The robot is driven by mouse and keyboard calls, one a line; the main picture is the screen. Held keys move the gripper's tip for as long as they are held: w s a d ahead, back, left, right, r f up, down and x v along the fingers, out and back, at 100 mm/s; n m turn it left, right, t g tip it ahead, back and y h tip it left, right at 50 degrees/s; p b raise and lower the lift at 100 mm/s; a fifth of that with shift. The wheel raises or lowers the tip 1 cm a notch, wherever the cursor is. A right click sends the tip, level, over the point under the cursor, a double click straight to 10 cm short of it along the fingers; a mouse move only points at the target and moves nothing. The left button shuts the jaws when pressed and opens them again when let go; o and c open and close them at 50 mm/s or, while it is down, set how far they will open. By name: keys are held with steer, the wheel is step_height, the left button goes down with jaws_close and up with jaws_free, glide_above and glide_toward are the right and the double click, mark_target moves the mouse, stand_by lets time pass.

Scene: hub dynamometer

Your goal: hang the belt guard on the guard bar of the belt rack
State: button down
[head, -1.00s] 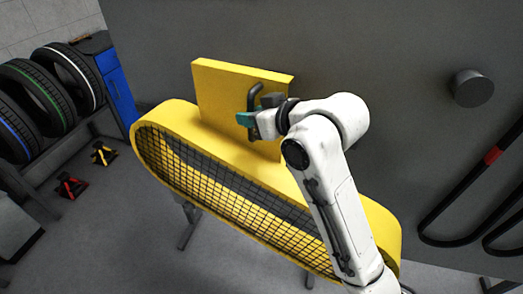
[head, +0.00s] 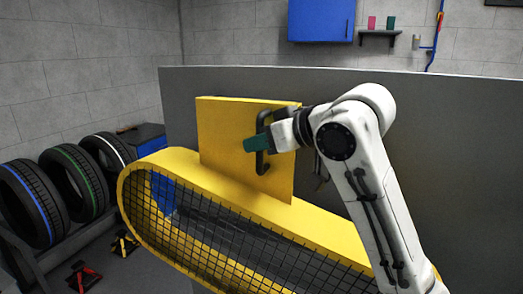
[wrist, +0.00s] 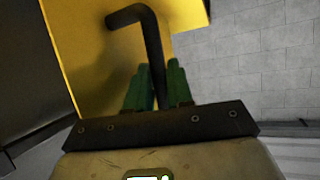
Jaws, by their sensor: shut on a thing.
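The belt guard (head: 172,164) is a long yellow rounded frame with black mesh and a square yellow plate standing up from its top edge. A black handle (head: 261,160) is fixed to that plate; it also shows in the wrist view (wrist: 151,42). My gripper (head: 259,145) is shut on the handle, with its green fingers (wrist: 158,88) on both sides of the bar. The guard hangs from my gripper, long side sloping down to the right. The guard bar cannot be made out in the current views.
A large grey panel (head: 440,150) stands behind the guard and arm. A tyre rack with several tyres (head: 66,182) is at the left. Red (head: 83,276) and yellow (head: 124,243) stands are on the floor. A blue cabinet (head: 320,20) and small shelf (head: 380,33) are on the back wall.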

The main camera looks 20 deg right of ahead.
steer(key=shift+w+a+r, duration=0.1)
steer(key=shift+w+r, duration=0.05)
steer(key=shift+w, duration=0.25)
steer(key=w+d+f, duration=0.1)
steer(key=w+d, duration=0.4)
steer(key=w, duration=0.2)
steer(key=shift+f, duration=0.25)
stand_by(0.7)
steer(key=shift+b, duration=0.3)
steer(key=shift+d, duration=0.1)
